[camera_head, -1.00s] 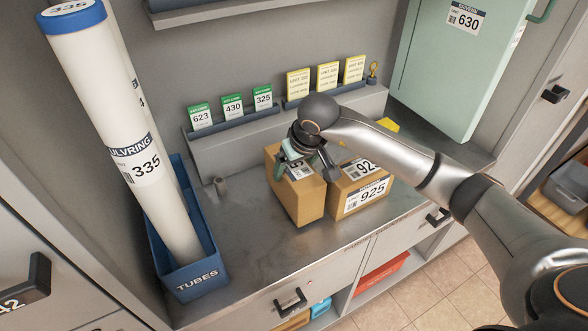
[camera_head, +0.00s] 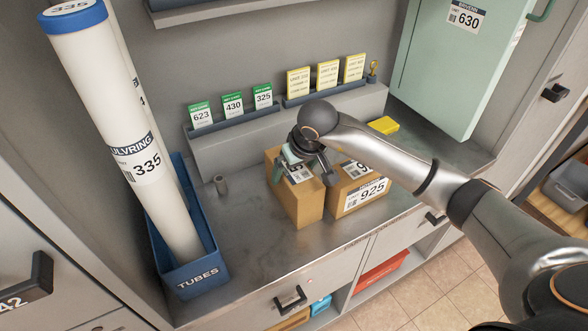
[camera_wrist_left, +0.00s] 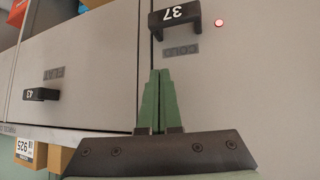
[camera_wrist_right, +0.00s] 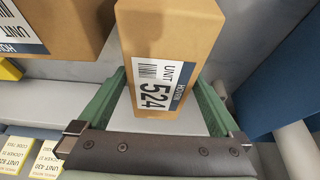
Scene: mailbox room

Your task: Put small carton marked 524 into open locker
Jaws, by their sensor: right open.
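The small carton marked 524 (camera_head: 303,208) stands upright on the metal counter (camera_head: 250,245). Its 524 label shows in the right wrist view (camera_wrist_right: 160,85). My right gripper (camera_head: 304,168) is over the carton's top, open, with one finger on each side of it. The right wrist view shows the carton between the green fingers (camera_wrist_right: 160,76), not clearly gripped. My left gripper (camera_wrist_left: 155,74) is shut and empty in front of a grey locker door with handle 37 (camera_wrist_left: 174,18). I cannot make out for certain which locker is open.
A carton marked 925 (camera_head: 362,196) stands close to the right of 524. A card ledge (camera_head: 225,150) runs behind. A mint-green 630 panel (camera_head: 445,75) is at back right.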

